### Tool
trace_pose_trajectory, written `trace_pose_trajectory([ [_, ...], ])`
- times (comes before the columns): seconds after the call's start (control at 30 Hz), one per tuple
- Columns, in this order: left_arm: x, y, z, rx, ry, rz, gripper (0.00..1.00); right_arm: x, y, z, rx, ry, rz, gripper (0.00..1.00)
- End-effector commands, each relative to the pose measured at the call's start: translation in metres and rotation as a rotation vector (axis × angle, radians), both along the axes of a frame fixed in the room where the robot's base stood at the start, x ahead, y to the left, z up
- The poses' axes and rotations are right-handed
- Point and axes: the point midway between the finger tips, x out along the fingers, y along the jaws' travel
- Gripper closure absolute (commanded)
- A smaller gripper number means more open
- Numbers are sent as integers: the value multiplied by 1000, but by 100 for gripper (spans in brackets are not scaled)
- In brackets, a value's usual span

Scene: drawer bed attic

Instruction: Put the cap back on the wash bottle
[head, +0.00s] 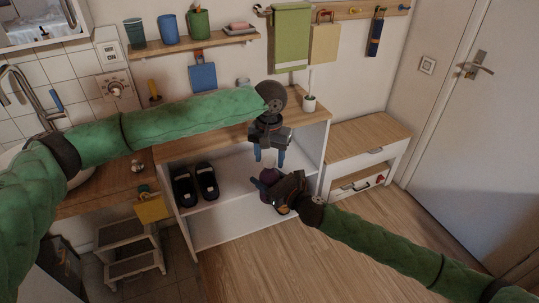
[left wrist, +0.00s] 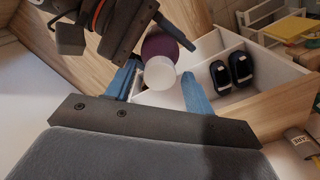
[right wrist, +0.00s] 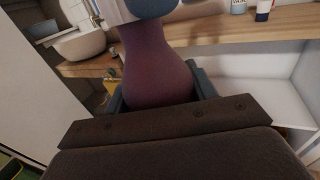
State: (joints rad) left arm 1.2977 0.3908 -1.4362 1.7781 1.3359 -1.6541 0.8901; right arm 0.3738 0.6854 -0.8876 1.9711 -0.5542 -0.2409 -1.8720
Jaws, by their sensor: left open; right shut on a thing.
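The purple wash bottle (right wrist: 155,65) is held in my right gripper (head: 272,188), whose jaws are shut around its wide lower body. The bottle also shows in the left wrist view (left wrist: 165,44). My left gripper (head: 269,158) is open, pointing down just above the bottle. In the left wrist view its two blue fingers (left wrist: 158,90) stand apart on either side of a pale round cap (left wrist: 160,73), which overlaps the bottle's top. Whether the cap is seated or only resting there, I cannot tell. In the right wrist view the bottle's top is cut off by the frame edge.
A white shelf unit with a wooden top (head: 222,135) stands behind the grippers. Black slippers (head: 207,181) sit on its shelf at left. A low drawer cabinet (head: 362,148) with an open drawer stands at right. The wooden floor (head: 300,255) in front is clear.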

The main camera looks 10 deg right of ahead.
Motion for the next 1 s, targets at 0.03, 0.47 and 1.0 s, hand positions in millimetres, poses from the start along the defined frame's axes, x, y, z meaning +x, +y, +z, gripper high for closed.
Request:
trace_pose_trajectory([
  [0.03,0,0,0,0,0,0,49,0,0,0,0,0,0,100],
  [0.47,0,0,0,0,0,-1,94,0,0,0,0,0,0,100],
  [1.0,0,0,0,-4,3,-607,94,0,0,0,0,0,0,100],
])
